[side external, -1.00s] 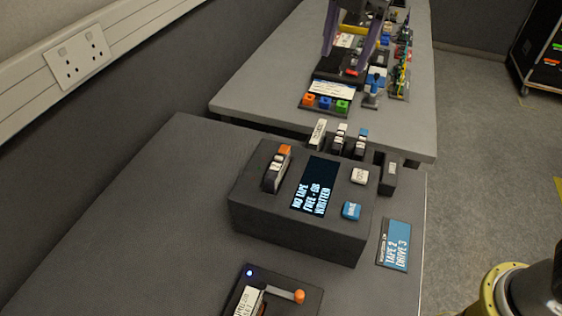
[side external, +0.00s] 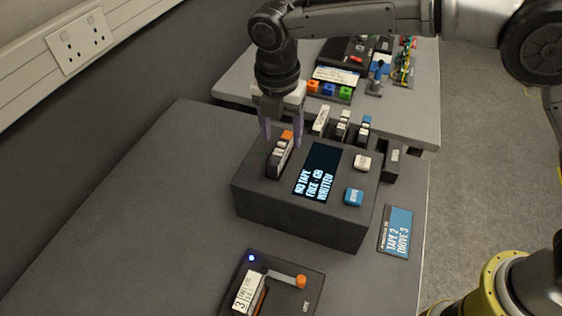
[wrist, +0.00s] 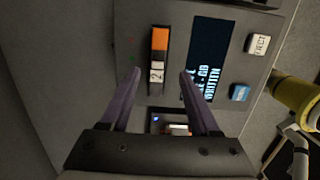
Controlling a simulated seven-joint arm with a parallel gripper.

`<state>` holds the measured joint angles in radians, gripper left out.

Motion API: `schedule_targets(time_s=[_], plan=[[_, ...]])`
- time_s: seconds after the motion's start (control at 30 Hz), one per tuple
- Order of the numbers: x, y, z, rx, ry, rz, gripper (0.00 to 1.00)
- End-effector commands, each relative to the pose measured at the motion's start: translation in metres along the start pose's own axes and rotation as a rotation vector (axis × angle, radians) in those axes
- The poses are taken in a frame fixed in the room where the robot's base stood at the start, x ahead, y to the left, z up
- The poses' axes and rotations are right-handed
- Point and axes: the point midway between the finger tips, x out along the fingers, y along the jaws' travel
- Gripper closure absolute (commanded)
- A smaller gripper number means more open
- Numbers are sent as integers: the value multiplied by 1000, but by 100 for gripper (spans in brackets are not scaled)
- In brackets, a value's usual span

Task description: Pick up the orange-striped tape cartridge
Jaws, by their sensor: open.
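The orange-striped tape cartridge (side external: 280,158) stands upright in the top of a dark box with a screen. It has an orange end and a white label, which reads 2 in the wrist view (wrist: 158,48). My gripper (side external: 282,137) points down over it, with purple fingers apart near its upper part. In the wrist view my open fingers (wrist: 160,73) lie on either side of the cartridge's line, with nothing held. I cannot tell whether either finger touches the cartridge.
The box's screen (side external: 317,171) reads "NO TAPE". Beside it are a white button (side external: 362,162) and a blue button (side external: 354,197). Several other cartridges, one blue-topped (side external: 364,129), stand behind the box. A device with an orange-ended lever (side external: 300,281) lies in front. The left tabletop is clear.

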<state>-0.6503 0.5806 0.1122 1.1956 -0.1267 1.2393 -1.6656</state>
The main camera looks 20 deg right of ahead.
Motion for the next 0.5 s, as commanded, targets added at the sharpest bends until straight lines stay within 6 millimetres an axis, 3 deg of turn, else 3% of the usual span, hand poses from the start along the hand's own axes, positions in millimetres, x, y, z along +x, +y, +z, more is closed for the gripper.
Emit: schedule_targets(time_s=[0.5], plan=[[54, 3, 1, 1, 0, -2, 38]])
